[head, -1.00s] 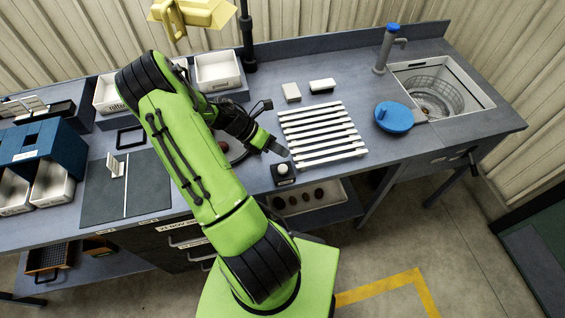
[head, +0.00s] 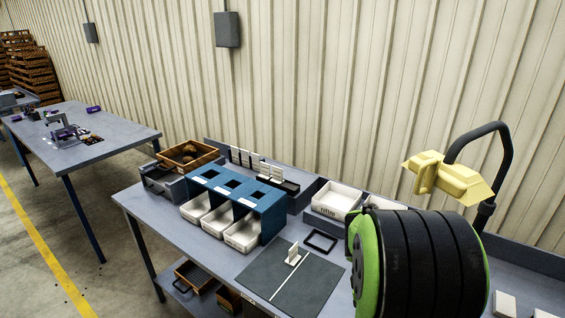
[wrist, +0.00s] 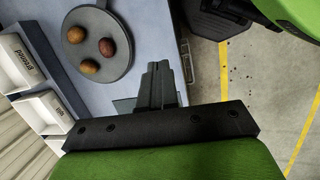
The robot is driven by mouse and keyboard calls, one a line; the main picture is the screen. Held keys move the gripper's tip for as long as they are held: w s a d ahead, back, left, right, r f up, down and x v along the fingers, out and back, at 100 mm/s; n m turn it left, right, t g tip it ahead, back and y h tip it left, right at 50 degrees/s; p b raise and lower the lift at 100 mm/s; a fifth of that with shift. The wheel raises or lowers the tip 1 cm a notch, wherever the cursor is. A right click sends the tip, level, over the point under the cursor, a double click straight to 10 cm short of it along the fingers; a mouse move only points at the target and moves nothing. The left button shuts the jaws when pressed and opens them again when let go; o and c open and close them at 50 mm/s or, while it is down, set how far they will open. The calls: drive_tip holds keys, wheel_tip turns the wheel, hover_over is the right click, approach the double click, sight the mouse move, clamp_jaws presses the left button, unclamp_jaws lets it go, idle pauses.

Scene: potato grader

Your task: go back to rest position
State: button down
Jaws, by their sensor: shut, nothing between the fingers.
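My gripper (wrist: 160,85) shows in the wrist view, its dark fingers together with nothing between them. It hangs over the grey bench (wrist: 142,13) near its edge, with the floor to the right. In the head view only a black and green joint of my arm shows at the lower right; my gripper is out of that view. A round grey plate (wrist: 97,42) with several potatoes (wrist: 89,68) lies up and left of the fingers in the wrist view, apart from them.
A blue sorter (head: 238,196) with white bins (head: 243,236), a dark mat (head: 262,268) and a wooden crate (head: 188,154) stand on the bench. A yellow lamp (head: 450,178) hangs above my arm. Another table (head: 105,128) stands at the left. Labelled white bins (wrist: 47,112) line the wrist view's left.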

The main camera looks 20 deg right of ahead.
drive_tip(key=s+a+r+m+t+b, duration=0.1)
drive_tip(key=s+a+r+t, duration=0.1)
drive_tip(key=a, duration=0.4)
drive_tip(key=s+a+r+m+t+y, duration=0.1)
drive_tip(key=s+a+r+m+t, duration=0.1)
drive_tip(key=a, duration=0.5)
drive_tip(key=s+a+r+m+t+y+b, duration=0.1)
drive_tip(key=s+a+r+m+t, duration=0.1)
drive_tip(key=a, duration=0.5)
wheel_tip(320, 180, up, 2)
drive_tip(key=shift+r+t+b, duration=0.25)
drive_tip(key=shift+t+b, duration=0.05)
drive_tip(key=shift+t, duration=0.2)
drive_tip(key=shift+w+a, duration=0.1)
